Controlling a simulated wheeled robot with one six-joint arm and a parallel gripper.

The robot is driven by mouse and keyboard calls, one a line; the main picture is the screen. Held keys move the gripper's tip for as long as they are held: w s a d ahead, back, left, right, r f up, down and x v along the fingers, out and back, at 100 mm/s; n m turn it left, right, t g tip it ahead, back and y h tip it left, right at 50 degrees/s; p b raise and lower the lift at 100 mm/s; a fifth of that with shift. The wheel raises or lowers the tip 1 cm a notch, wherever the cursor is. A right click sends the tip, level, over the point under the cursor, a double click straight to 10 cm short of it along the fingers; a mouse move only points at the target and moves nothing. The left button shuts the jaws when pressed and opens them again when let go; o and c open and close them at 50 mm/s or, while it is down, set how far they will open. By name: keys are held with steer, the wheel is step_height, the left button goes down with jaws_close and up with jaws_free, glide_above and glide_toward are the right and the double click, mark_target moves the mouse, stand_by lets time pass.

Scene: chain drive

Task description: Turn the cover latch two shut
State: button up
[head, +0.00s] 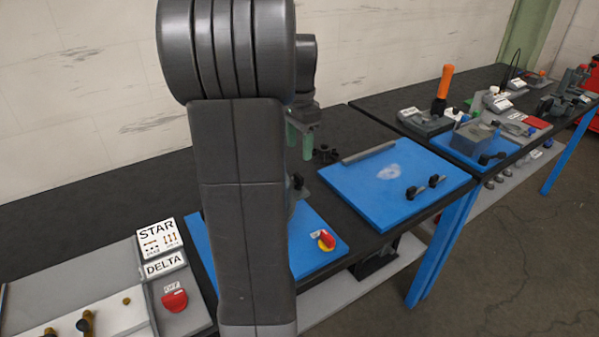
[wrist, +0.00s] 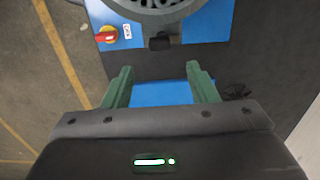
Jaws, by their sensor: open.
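My gripper (wrist: 161,82) is open and empty, its two green fingers spread apart above the table. It also shows in the head view (head: 301,138), partly behind my own arm. In the wrist view a small black block (wrist: 160,41) sits at the edge of a round grey ribbed part (wrist: 155,6), beyond the fingertips. A black knob with several lobes (wrist: 236,90) lies right of the right finger; a similar knob shows in the head view (head: 325,154). I cannot tell which part is cover latch two. My arm hides much of the nearer blue plate (head: 312,262).
A red and yellow switch (head: 326,240) is on the nearer blue plate. A farther blue plate (head: 350,192) carries a grey bar (head: 369,152) and two black handles (head: 412,192). A STAR/DELTA panel (head: 158,236) stands at left. More fixtures crowd the far table.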

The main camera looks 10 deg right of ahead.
mark_target(299, 175)
step_height(299, 175, down, 9)
steer(key=shift+s+a+r, duration=0.1)
stand_by(0.3)
steer(key=c, duration=1)
